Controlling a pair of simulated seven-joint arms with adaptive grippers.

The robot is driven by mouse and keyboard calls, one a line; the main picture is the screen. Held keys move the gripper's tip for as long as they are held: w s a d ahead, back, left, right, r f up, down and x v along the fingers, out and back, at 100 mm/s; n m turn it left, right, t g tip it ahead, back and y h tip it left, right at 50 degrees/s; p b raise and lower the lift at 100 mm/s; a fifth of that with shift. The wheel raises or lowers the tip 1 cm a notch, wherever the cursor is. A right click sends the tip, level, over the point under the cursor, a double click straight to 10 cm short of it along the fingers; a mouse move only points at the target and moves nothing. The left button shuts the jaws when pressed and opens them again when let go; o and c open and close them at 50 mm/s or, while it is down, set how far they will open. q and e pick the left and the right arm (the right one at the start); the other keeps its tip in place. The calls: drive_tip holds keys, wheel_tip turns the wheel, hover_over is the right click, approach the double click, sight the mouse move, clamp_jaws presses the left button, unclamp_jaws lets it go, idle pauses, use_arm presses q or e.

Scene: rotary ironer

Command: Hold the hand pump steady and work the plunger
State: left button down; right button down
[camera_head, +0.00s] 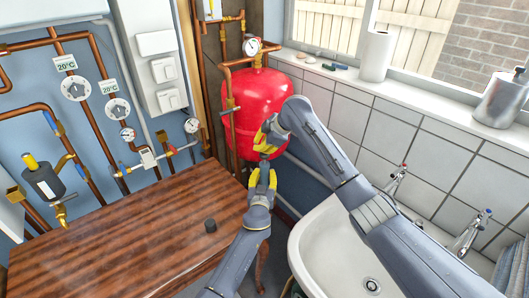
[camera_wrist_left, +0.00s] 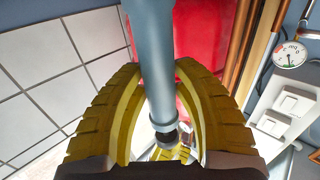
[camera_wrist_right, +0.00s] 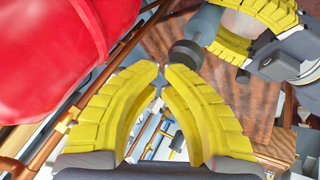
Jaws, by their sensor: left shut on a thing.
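The hand pump is a grey cylinder (camera_wrist_left: 155,70) between the yellow fingers of my left gripper (camera_wrist_left: 160,85) in the left wrist view. A dark knob sits at its end. In the right wrist view the pump's grey barrel (camera_wrist_right: 205,25) and dark knob (camera_wrist_right: 185,54) show at the upper right, by my left gripper. My left gripper (camera_head: 262,178) is shut on the pump. My right gripper (camera_head: 268,138) is just above it. Its fingertips (camera_wrist_right: 162,75) are close together with a narrow gap, beside the knob; whether they touch it is unclear. The pump is mostly hidden in the head view.
A red tank (camera_head: 255,90) with a gauge stands behind the grippers. A white sink (camera_head: 330,245) lies at the right, under my right arm. Copper pipes (camera_head: 95,60) line the wall.

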drive_tip(key=shift+f, duration=1.3)
idle(1.0)
drive_tip(key=shift+r, duration=0.2)
idle(0.3)
drive_tip(key=shift+r, duration=2)
drive_tip(key=shift+r, duration=0.1)
drive_tip(key=shift+r, duration=2.45)
drive_tip(key=r, duration=0.3)
drive_tip(key=shift+s+r, duration=0.25)
drive_tip(key=shift+r, duration=0.15)
